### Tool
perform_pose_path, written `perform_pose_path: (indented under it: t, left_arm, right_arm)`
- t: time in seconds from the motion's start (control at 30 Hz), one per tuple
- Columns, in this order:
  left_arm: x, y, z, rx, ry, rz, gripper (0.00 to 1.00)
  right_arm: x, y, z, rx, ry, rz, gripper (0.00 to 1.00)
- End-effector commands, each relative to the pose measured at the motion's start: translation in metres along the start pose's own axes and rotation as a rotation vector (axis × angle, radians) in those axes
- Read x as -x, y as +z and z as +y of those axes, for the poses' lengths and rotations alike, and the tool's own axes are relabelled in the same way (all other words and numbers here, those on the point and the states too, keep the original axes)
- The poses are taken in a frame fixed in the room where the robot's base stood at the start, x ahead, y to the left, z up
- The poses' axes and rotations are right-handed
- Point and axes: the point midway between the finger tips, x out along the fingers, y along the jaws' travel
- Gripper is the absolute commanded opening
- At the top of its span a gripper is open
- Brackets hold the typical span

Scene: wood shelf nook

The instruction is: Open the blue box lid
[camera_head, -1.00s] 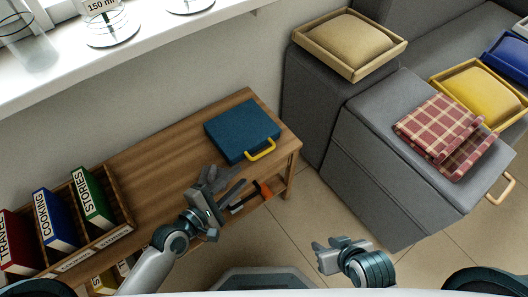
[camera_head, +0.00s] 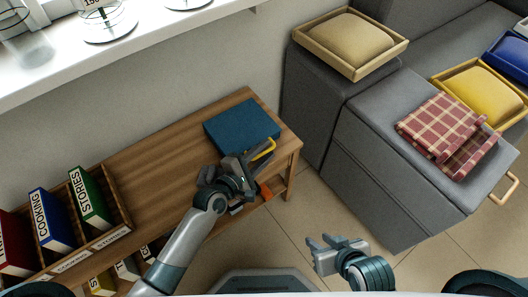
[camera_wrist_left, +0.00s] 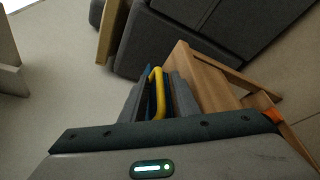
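The blue box (camera_head: 240,123) lies closed on the wooden shelf, with a yellow handle (camera_head: 265,149) on its front edge. My left gripper (camera_head: 246,161) is at the box's front edge, partly covering it and the handle. In the left wrist view the yellow handle (camera_wrist_left: 157,90) stands between the two fingers of my left gripper (camera_wrist_left: 157,97), which look apart. A sliver of the blue box (camera_wrist_left: 145,80) shows beside the handle. Whether a finger touches the handle is unclear. My right gripper (camera_head: 320,241) is open and empty over the floor, away from the box.
A wooden book holder (camera_head: 120,208) with several books stands at the left of the shelf (camera_head: 150,165). An orange-ended item (camera_head: 265,192) lies on the lower level. A grey sofa (camera_head: 380,150) with a folded plaid cloth (camera_head: 440,127) is at right. The shelf left of the box is bare.

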Motion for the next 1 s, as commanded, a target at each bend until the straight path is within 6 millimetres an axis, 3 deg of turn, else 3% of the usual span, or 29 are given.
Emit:
perform_pose_path:
  t: [0.27, 0.4, 1.0]
  left_arm:
    - [-0.0005, 0.0, 0.0002, 0.0, 0.0, 0.0, 0.28]
    - [-0.0004, -0.0002, 0.0001, 0.0, 0.0, 0.0, 0.0]
    - [0.0015, 0.0037, 0.0061, 0.024, -0.011, 0.0, 0.0]
  right_arm:
    - [0.0005, 0.0013, -0.0002, 0.002, -0.001, -0.003, 0.31]
    - [0.0006, 0.0016, -0.0003, 0.002, -0.001, -0.005, 0.31]
    - [0.0084, 0.0087, 0.0055, 0.004, 0.018, -0.06, 0.31]
